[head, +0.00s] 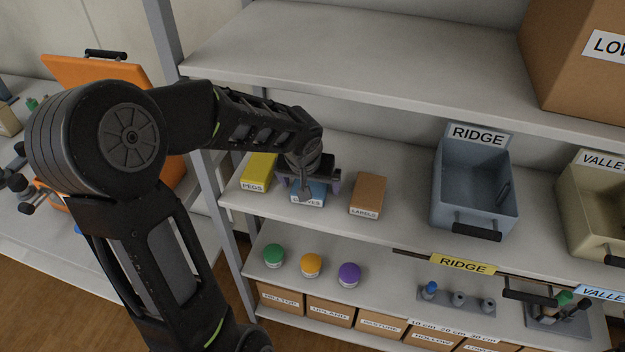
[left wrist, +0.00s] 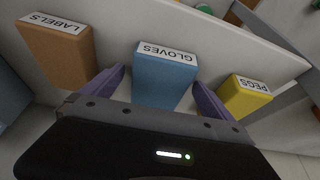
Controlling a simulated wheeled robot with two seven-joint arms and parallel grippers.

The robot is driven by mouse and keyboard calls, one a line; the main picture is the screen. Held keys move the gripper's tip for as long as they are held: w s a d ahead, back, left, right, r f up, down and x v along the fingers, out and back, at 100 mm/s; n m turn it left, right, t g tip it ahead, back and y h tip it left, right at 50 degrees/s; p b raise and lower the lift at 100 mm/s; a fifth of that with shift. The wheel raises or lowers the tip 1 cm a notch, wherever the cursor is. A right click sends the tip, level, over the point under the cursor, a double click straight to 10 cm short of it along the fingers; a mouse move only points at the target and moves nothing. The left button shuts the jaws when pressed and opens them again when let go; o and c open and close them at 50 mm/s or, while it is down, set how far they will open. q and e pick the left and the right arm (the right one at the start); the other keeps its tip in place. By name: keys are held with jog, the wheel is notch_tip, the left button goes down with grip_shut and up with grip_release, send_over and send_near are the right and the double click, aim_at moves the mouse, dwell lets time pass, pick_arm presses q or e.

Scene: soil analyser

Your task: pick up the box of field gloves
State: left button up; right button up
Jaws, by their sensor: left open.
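The blue box of field gloves (head: 308,196), with a white label reading GLOVES, stands on the middle shelf (head: 400,215) between two other boxes. It also shows in the left wrist view (left wrist: 165,77), upside down, between the two purple fingers. My left gripper (head: 308,183) is open around the gloves box, one finger on each side. In the left wrist view the left gripper (left wrist: 165,92) has gaps between its fingers and the box. In the head view the gripper and wrist hide part of the box. My right gripper is in neither view.
A yellow PEGS box (head: 258,171) and a brown LABELS box (head: 368,195) flank the gloves box closely. A blue-grey RIDGE bin (head: 470,210) stands farther right. Colour-capped jars (head: 311,265) stand on the shelf below.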

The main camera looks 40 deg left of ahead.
pick_arm(q)
jog(key=c, duration=1.5)
jog(key=shift+r, duration=0.15)
